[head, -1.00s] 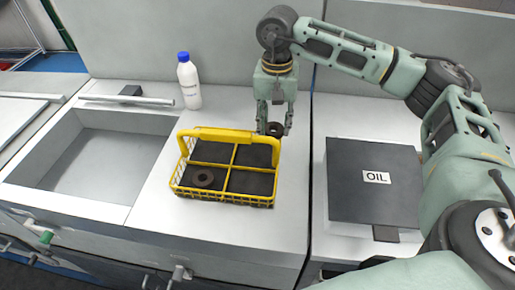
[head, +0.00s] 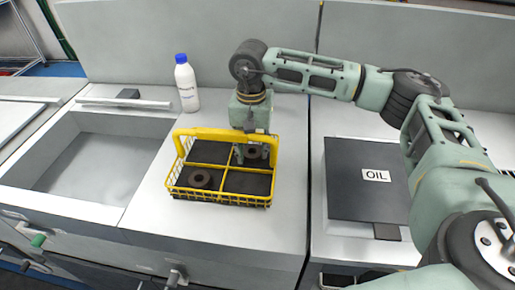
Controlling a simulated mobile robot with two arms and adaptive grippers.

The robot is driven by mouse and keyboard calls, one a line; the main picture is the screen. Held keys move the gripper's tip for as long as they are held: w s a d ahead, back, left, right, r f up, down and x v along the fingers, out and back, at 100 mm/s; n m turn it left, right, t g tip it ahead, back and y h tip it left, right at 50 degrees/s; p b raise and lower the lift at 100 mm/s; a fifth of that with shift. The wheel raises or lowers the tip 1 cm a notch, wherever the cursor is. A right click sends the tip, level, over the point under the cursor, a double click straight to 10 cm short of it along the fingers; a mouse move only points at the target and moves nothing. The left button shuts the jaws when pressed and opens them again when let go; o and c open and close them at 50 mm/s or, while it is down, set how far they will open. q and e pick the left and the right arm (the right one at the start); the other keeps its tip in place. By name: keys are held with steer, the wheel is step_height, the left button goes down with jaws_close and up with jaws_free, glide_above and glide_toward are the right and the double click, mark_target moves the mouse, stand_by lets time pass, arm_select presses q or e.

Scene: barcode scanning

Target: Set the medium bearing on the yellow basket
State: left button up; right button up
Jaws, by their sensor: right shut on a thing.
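The yellow basket (head: 222,203) stands on the white counter, with dark-floored compartments and a raised handle along its back. My right gripper (head: 252,154) comes down from above, behind the handle, over the back right compartment. It is shut on another dark bearing (head: 255,151), which is low in or just above that compartment; I cannot tell whether it touches the floor. The handle and the fingers hide part of it. My left gripper is not in view.
A white bottle with a blue cap (head: 186,84) stands behind the basket. An empty sink (head: 85,165) is at the left. A dark box marked OIL (head: 366,195) is at the right. The counter in front of the basket is clear.

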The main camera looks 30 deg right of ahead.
mark_target(253, 151)
steer(key=shift+f, duration=0.2)
steer(key=o, duration=0.9)
steer(key=shift+c, duration=0.2)
steer(key=o, duration=0.4)
steer(key=shift+r, duration=0.1)
steer(key=shift+r, duration=0.3)
step_height(253, 151, up, 12)
steer(key=shift+f+b, duration=0.15)
steer(key=shift+b, duration=0.4)
